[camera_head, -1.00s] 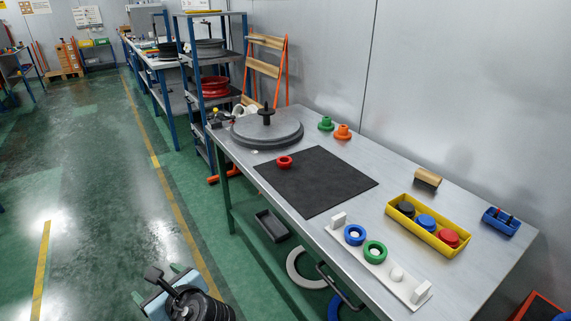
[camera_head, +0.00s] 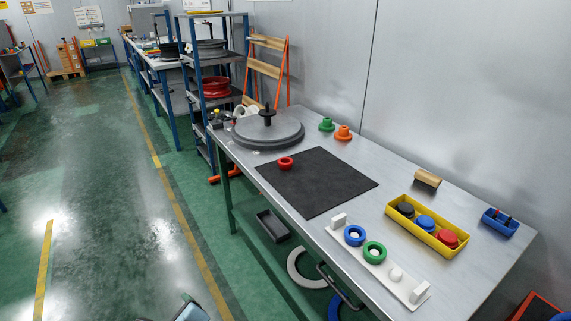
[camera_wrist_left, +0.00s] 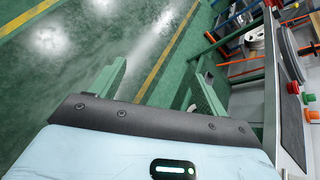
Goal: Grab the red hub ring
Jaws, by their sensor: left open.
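The red hub ring (camera_head: 285,162) lies on the dark mat (camera_head: 318,184), near the mat's far left corner, on the metal workbench. In the left wrist view a small red ring (camera_wrist_left: 293,87) shows at the right edge. In the head view only a small part of the left arm shows at the bottom edge. My right gripper is in neither view.
A white peg rack (camera_head: 378,265) holds a blue ring (camera_head: 355,235) and a green ring (camera_head: 374,252). A yellow tray (camera_head: 428,228) holds dark, blue and red parts. A grey disc with a post (camera_head: 267,130) stands behind the red ring. Most of the mat is clear.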

